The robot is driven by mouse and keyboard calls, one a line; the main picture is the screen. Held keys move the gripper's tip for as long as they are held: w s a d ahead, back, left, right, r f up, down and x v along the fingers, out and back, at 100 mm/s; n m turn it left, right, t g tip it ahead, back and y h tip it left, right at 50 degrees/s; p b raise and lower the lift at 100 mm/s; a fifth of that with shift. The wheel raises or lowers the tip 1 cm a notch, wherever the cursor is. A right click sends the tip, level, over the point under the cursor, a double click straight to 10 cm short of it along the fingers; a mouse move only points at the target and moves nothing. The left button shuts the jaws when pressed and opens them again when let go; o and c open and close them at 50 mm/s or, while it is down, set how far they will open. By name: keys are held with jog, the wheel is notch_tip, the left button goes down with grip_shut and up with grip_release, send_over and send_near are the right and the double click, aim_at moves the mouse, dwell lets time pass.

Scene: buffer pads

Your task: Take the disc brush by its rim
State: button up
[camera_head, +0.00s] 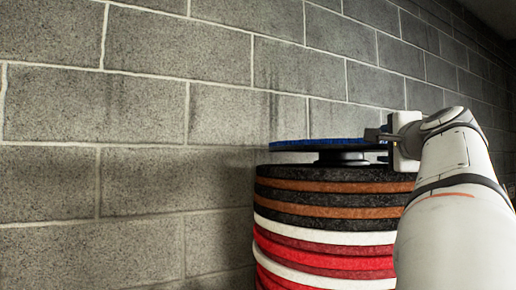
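The disc brush (318,145) is a thin disc with a blue upper side. It sits level on a black hub (341,158), on top of a stack of round pads. My gripper (377,145) comes in from the right and is at the disc's right edge. One dark finger shows just above the rim there, and part of the gripper shows lower down beside the rim. I cannot tell whether the fingers touch the rim or have closed on it.
The stack of pads (325,238) has black, brown, white and red layers and stands close to a grey block wall (130,105). My arm covers the stack's right side. The space left of the stack, in front of the wall, looks clear.

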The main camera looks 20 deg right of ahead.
grip_shut()
dwell(0.3)
jog(key=shift+r, duration=0.1)
